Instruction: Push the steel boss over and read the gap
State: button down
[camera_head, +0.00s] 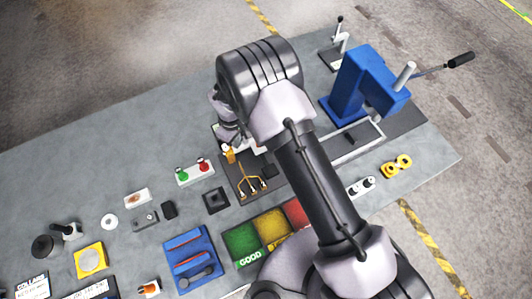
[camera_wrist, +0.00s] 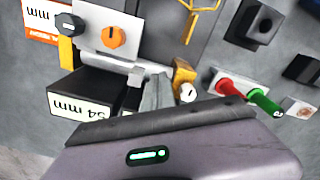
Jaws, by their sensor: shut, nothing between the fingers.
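In the wrist view my gripper (camera_wrist: 157,88) is shut and empty, its narrow grey fingers pointing down beside a black block with a white "54 mm" label (camera_wrist: 80,106). A small yellow part (camera_wrist: 184,75) with a white round face stands right of the fingers. I cannot pick out the steel boss with certainty, and whether the fingers touch anything is unclear. In the head view my arm covers most of this spot.
A box with red and green buttons (camera_head: 195,172) stands close left of my gripper. A blue press (camera_head: 362,85) with a long lever stands at the back right. Green, yellow and red trays (camera_head: 243,245) line the front.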

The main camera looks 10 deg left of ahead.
jog(key=shift+w+d, duration=0.15)
jog(key=shift+w+d, duration=0.35)
jog(key=shift+d, duration=0.05)
jog(key=shift+b, duration=0.4)
dwell(1.1)
notch_tip(320, 180, up, 7)
jog(key=p, duration=0.3)
dwell(0.4)
jog(key=shift+d, duration=0.1)
